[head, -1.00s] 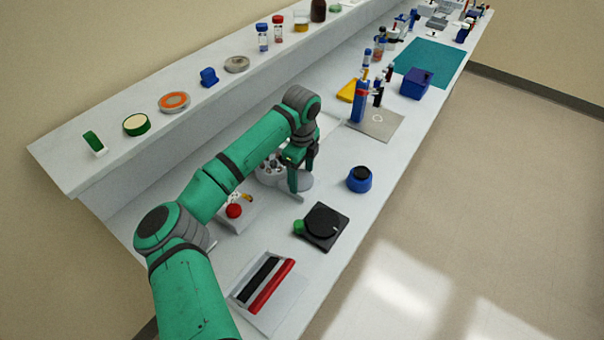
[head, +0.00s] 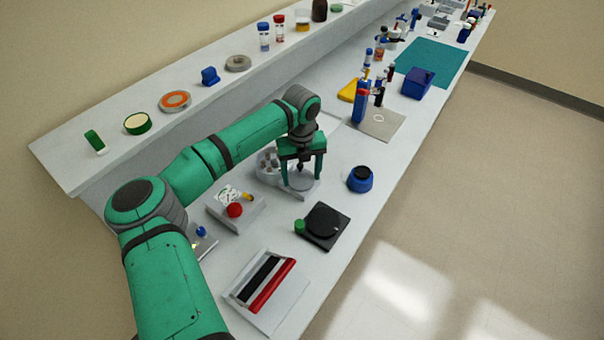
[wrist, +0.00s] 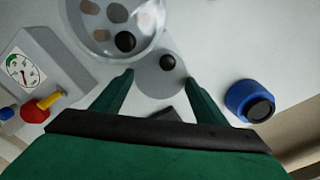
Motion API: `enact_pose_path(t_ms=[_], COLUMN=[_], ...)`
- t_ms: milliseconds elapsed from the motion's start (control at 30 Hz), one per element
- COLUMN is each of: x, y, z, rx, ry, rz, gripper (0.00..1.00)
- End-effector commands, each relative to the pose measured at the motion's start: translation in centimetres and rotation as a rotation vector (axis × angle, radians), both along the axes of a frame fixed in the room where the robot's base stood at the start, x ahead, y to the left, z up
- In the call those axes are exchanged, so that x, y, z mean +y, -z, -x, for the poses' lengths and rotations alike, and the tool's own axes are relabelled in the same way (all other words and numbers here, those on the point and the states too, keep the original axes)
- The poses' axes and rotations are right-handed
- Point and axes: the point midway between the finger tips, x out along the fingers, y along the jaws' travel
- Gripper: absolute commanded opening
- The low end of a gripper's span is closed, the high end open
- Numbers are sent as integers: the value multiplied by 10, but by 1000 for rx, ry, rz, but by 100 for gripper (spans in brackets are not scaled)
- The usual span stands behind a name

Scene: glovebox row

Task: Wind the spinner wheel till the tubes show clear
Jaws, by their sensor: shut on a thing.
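The spinner (head: 266,163) is a pale grey unit with a clear round cover. In the wrist view its bowl (wrist: 112,48) shows several tube tops, some brownish and one black; I cannot make out the liquid in the tubes. The spinner wheel (wrist: 152,84) is a flat grey disc with a black knob (wrist: 167,62), beside the bowl. It also shows in the head view (head: 302,184). My gripper (head: 301,178) points down over the wheel, its green fingers on opposite sides of the disc's rim. It is shut on the wheel, with the knob just beyond the fingertips in the wrist view.
A box with a gauge, yellow lever and red knob (head: 235,210) stands left of the spinner. A blue round pot (head: 360,179) is to the right. A black device with a green knob (head: 323,226) sits nearer the front. Bare bench lies between them.

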Motion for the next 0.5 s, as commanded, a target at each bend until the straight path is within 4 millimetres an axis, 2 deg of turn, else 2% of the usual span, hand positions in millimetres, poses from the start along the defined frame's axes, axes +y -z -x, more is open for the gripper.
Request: enact_pose_path(t_ms=[200, 500], x=[0, 1], y=[-1, 0], z=[0, 0], rx=[0, 1], ry=[130, 219], rz=[0, 0], gripper=[44, 44])
